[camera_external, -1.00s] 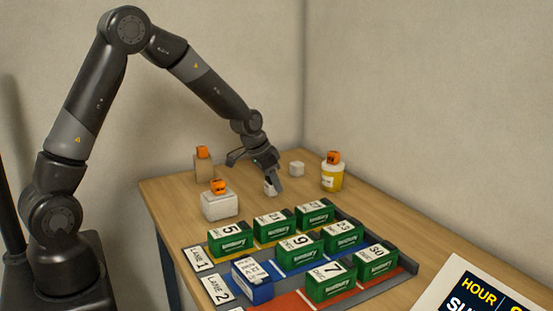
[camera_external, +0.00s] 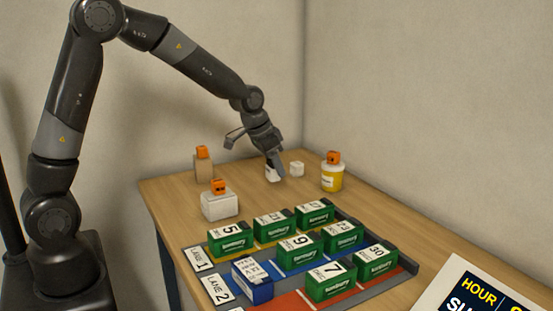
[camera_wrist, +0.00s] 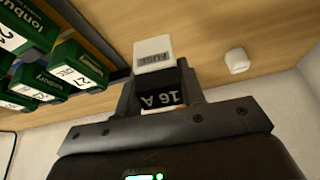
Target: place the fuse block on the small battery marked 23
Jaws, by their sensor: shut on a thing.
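The fuse block (camera_wrist: 153,50), white with a FUSE label and a dark side marked 16 A, sits between the fingers of my gripper (camera_wrist: 156,92) in the wrist view. In the external view my gripper (camera_external: 276,168) is shut on the fuse block (camera_external: 270,173), mostly hidden by a finger, over the back of the table. The small battery marked 23 (camera_external: 345,237) is green with a white top, in the right part of the rack of batteries, in front of and to the right of my gripper.
A small white block (camera_external: 296,169) lies just right of my gripper. A yellow tub (camera_external: 332,179), a white box (camera_external: 220,206) and a tan block (camera_external: 203,171) each carry an orange cube. Other green batteries and one blue battery (camera_external: 252,288) crowd the rack. Walls stand behind.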

